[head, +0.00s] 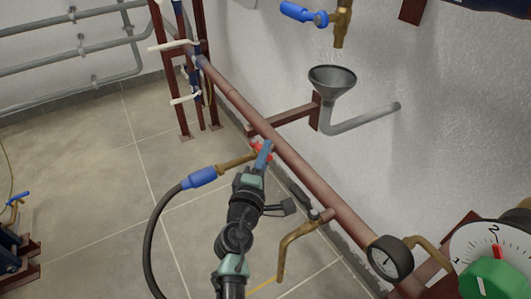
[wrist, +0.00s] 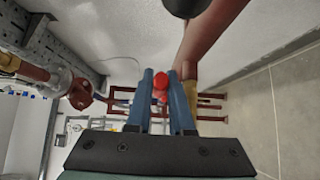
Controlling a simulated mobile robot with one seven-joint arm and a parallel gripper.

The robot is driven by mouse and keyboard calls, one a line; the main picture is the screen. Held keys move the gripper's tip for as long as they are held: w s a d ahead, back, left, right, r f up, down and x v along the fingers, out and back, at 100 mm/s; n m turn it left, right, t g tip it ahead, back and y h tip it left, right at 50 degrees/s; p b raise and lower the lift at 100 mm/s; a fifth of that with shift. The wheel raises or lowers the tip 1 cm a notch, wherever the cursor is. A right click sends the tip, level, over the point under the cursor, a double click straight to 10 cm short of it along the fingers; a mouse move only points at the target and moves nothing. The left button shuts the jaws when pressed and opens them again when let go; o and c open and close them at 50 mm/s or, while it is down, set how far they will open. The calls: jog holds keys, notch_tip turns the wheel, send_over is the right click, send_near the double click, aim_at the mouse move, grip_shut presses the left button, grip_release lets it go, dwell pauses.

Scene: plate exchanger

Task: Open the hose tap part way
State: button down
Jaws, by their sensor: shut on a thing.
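The hose tap (head: 240,160) is a brass tap low beside the brown pipe, with a red handle (head: 257,146). A blue connector (head: 201,177) and a black hose (head: 150,235) run from it to the left. My gripper (head: 265,152) reaches the tap from the front, and its blue fingers partly hide the handle. In the wrist view the red handle (wrist: 161,78) sits between the two blue fingers, which are shut on it. The exact angle of the handle is hard to tell.
The long brown pipe (head: 310,180) runs diagonally just right of my gripper. A brass bent pipe (head: 287,255) and a round gauge (head: 389,260) stand nearer. A grey funnel (head: 332,80) is on the wall. The tiled floor (head: 90,200) at left is mostly clear.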

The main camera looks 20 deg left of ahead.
aim_at(258, 151)
jog(key=shift+a+f, duration=0.1)
jog(key=shift+f, duration=0.05)
jog(key=shift+s+a+f+m+h+b, duration=0.2)
jog(key=shift+m+h+b, duration=0.3)
jog(key=shift+b, duration=0.55)
jog(key=a+m+g+h+b, duration=0.1)
jog(key=m+h+b, duration=0.1)
jog(key=h+b, duration=0.1)
jog(key=s+m+g+h+b, duration=0.1)
jog(key=m+h+b, duration=0.1)
jog(key=h+b, duration=0.1)
jog(key=a+m+h+b, duration=0.1)
jog(key=m+h+b, duration=0.2)
jog(key=h, duration=0.2)
jog(key=shift+s+a+r+g, duration=0.3)
jog(key=shift+a+g, duration=0.05)
jog(key=shift+g, duration=0.05)
jog(key=shift+h, duration=0.3)
jog(key=c, duration=0.8)
grip_release()
jog(key=p+v, duration=0.4)
jog(key=v, duration=0.9)
jog(key=shift+r+p, duration=0.2)
jog(key=shift+p, duration=0.15)
